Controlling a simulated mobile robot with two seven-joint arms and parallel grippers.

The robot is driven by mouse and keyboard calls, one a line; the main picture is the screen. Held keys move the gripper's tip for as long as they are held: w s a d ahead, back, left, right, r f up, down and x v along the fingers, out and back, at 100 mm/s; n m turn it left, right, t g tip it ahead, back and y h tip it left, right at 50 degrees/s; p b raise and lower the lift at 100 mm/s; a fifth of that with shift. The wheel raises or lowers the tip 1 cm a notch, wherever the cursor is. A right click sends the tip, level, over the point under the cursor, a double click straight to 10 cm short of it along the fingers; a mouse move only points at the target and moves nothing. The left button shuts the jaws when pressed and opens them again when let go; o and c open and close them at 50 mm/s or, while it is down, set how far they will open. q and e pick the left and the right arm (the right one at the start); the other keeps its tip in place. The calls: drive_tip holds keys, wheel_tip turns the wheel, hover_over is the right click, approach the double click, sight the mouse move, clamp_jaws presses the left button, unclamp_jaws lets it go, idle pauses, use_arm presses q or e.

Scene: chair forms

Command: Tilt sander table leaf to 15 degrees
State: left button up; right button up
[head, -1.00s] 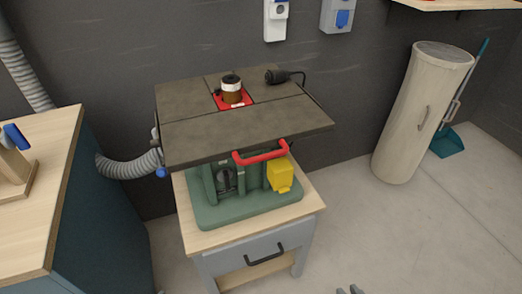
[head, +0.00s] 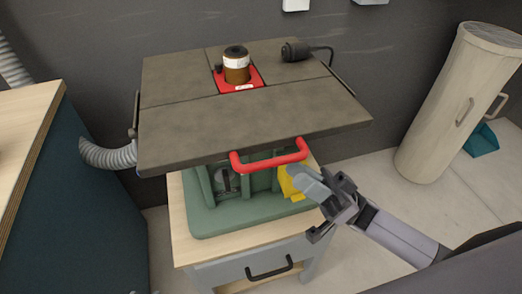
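The sander table leaf (head: 245,122) is a dark grey-brown flat plate above the green sander body (head: 240,209). It looks close to flat, but I cannot read its exact angle. A red handle (head: 268,161) sits on the leaf's front edge. A brown sanding drum (head: 236,68) with a dark top stands in a red insert (head: 247,85) in the leaf. My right gripper (head: 311,210) is open and empty, below and right of the red handle and apart from it. It partly covers the yellow box (head: 291,188). My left gripper is not in view.
The sander stands on a wooden-topped cabinet (head: 180,235) with a black pull handle (head: 269,268). A workbench (head: 30,125) is at the left, with a grey hose (head: 108,155) between. A beige cylinder (head: 458,105) and teal dustpan (head: 481,140) stand right. A black plug (head: 296,51) lies at the leaf's back.

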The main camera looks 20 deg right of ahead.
sight(281, 164)
drive_tip(key=shift+n+g, duration=0.6)
drive_tip(key=shift+g, duration=0.3)
drive_tip(key=p+x, duration=0.2)
drive_tip(key=x, duration=0.5)
drive_tip(key=shift+s+d+r, duration=0.1)
drive_tip(key=shift+r, duration=0.2)
drive_tip(key=shift+c, duration=0.3)
clamp_jaws()
